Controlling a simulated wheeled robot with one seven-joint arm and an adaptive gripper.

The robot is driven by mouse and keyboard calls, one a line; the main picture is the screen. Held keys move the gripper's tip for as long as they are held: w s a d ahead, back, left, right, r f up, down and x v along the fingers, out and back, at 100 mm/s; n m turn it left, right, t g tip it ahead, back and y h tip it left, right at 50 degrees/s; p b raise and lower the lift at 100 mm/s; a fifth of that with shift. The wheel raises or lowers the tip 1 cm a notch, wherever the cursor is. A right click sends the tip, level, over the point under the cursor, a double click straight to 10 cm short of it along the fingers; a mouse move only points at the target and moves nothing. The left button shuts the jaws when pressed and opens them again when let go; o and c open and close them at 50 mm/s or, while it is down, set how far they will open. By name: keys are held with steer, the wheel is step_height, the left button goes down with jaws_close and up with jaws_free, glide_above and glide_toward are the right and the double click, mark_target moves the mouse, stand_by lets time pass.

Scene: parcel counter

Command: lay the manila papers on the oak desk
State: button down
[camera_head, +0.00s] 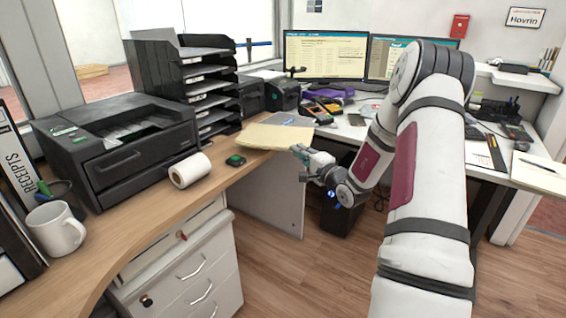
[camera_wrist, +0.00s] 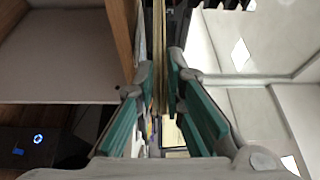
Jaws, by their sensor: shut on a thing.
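The manila papers (camera_head: 268,137) are a flat tan stack over the far right end of the oak desk (camera_head: 150,238), with a greyish patch on top. My gripper (camera_head: 304,160) is shut on their right edge, just off the desk's edge. In the wrist view the papers (camera_wrist: 158,50) show edge-on as a thin tan strip between the two green-padded fingers (camera_wrist: 160,92). The desk's wooden edge (camera_wrist: 122,40) is close beside that strip. I cannot tell whether the papers touch the desk top.
A black puck-like object (camera_head: 236,160) and a white paper roll (camera_head: 190,170) are near the papers. A black printer (camera_head: 120,150), letter trays (camera_head: 205,85) and a white mug (camera_head: 56,228) stand on the oak desk. Bare wood is at the front. A white desk (camera_head: 350,131) holds monitors behind.

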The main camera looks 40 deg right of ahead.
mark_target(285, 150)
steer(key=w, duration=0.1)
steer(key=w+a, duration=0.1)
steer(key=w, duration=0.1)
steer(key=w+a, duration=0.1)
steer(key=w, duration=0.1)
steer(key=shift+f+b, duration=0.25)
steer(key=shift+b, duration=0.15)
steer(key=shift+f+b, duration=0.6)
steer(key=shift+f, duration=1.2)
steer(key=c, duration=1.7)
jaws_free()
steer(key=shift+o, duration=0.2)
